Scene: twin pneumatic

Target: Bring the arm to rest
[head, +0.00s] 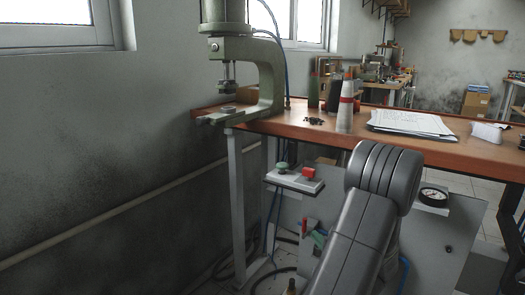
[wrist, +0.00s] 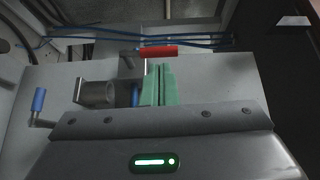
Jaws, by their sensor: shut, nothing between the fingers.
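My gripper (wrist: 160,68) shows at the middle of the wrist view, its two green fingers close together and shut, with nothing visible between them. My grey arm (head: 362,215) is bent in front of the workbench in the head view, its rounded joint just below the bench top. In the wrist view the fingers point toward a grey panel (wrist: 210,75) with pipe fittings. A red-handled lever (wrist: 157,52) lies just beyond the fingertips; whether they touch cannot be told.
A wooden workbench (head: 463,153) carries a green press (head: 265,75), bottles and papers (head: 412,123). Below are a box with green and red buttons (head: 295,178) and a gauge (head: 433,195). A blue-handled valve (wrist: 39,100) is left of my gripper. The wall side at left is clear.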

